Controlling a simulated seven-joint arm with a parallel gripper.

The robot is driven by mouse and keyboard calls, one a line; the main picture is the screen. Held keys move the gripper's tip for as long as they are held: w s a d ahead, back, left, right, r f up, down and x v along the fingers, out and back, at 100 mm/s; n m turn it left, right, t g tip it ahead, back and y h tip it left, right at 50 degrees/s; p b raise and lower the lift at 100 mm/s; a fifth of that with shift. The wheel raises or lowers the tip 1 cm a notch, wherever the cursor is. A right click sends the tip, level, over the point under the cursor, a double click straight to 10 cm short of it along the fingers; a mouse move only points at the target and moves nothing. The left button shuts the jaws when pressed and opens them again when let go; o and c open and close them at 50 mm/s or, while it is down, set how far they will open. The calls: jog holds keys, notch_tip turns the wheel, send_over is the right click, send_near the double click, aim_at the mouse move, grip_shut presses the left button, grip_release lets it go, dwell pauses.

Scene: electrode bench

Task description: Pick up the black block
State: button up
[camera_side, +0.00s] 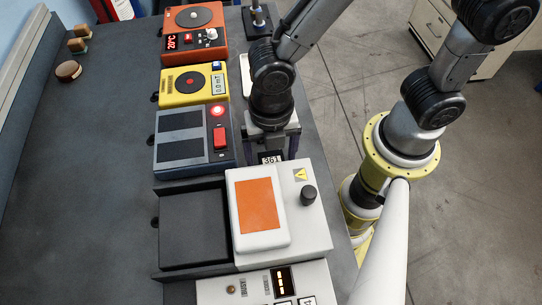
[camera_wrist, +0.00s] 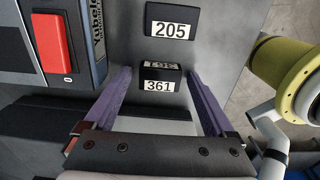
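The black block (camera_wrist: 147,76) is small and carries white labels reading 361. In the wrist view it sits on the grey bench between the two purple fingers of my gripper (camera_wrist: 160,76). My gripper is open, with a clear gap between the block and each finger. In the side view the block (camera_side: 271,160) shows just below my gripper (camera_side: 270,148), with its 361 label visible. My gripper's body hides part of the space around it there.
A black plate labelled 205 (camera_wrist: 172,22) lies beyond the block. A grey-blue device with a red switch (camera_side: 220,138) stands left of my gripper. A white device with an orange panel (camera_side: 258,206) stands close in front. The bench's right edge is near.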

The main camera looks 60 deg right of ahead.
grip_shut()
jog(key=shift+r, duration=0.1)
dwell(0.3)
